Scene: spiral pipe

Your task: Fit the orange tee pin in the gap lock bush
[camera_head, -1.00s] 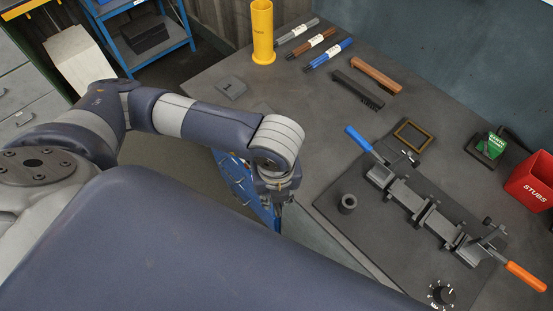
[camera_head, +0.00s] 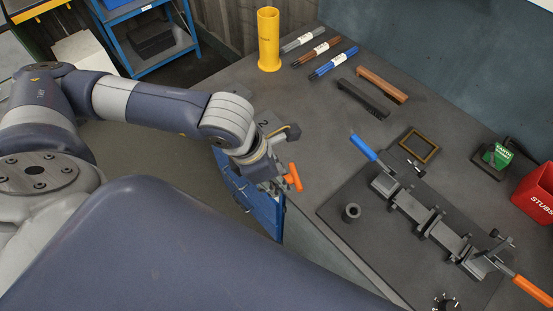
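An orange tee pin (camera_head: 294,177) is at the fingers of my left gripper (camera_head: 280,184), its orange crossbar tilted near the table's left edge. The gripper looks shut on it; the fingertips are small and partly hidden. The pin's shank is hard to make out. A short dark hollow bush (camera_head: 351,212) stands upright on the dark base plate (camera_head: 373,235), to the right of the gripper and apart from it. I cannot tell whether this is the gap lock bush. My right gripper is out of view.
A clamp fixture (camera_head: 408,205) with a blue lever (camera_head: 363,146) and an orange lever (camera_head: 533,291) lies on the plate. A brass-coloured frame (camera_head: 419,146), a red bin (camera_head: 536,193), a yellow tube (camera_head: 268,40) and bundled rods (camera_head: 333,64) stand around. The table between gripper and plate is clear.

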